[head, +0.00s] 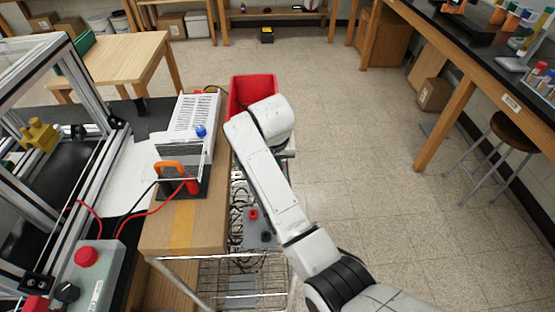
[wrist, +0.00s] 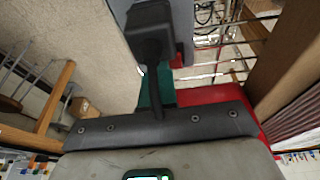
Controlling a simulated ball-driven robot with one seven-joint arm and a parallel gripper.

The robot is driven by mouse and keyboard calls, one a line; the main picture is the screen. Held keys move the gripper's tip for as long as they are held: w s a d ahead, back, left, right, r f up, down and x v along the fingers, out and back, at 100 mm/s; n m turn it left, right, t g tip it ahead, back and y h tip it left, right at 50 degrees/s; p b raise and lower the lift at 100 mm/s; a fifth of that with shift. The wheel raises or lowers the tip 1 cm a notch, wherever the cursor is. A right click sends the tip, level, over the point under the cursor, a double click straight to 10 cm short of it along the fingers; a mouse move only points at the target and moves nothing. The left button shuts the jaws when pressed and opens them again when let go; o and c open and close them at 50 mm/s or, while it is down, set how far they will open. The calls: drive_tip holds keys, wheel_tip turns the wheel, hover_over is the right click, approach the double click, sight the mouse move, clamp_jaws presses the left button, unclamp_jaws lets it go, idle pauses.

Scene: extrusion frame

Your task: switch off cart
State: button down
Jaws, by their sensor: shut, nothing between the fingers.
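The wire cart (head: 222,262) stands left of my arm in the head view. On it is a grey box (head: 262,229) with a red button (head: 252,214) and dark parts beside it. In the wrist view a grey panel (wrist: 181,18), probably this box, has a red part (wrist: 177,62) at its edge. My gripper (wrist: 150,28) is shut and empty, and its dark fingers overlap the grey panel in that view. I cannot tell whether they touch it. In the head view my gripper is hidden behind my arm.
A red bin (head: 250,92) sits at the cart's far end, just beyond my arm. A control box (head: 92,275) with another red button is at lower left.

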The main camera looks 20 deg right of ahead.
drive_tip(key=shift+w+a+r, duration=0.1)
drive_tip(key=shift+w+a, duration=0.1)
drive_tip(key=shift+a, duration=0.35)
drive_tip(key=r+p, duration=0.4)
drive_tip(key=shift+w+a+r+p, duration=0.1)
drive_tip(key=shift+a+r+p, duration=0.15)
drive_tip(key=shift+r+p, duration=0.15)
drive_tip(key=d+b+v, duration=0.1)
drive_tip(key=b+v, duration=0.1)
drive_tip(key=v, duration=0.7)
drive_tip(key=shift+s+a, duration=0.25)
drive_tip(key=shift+s, duration=0.05)
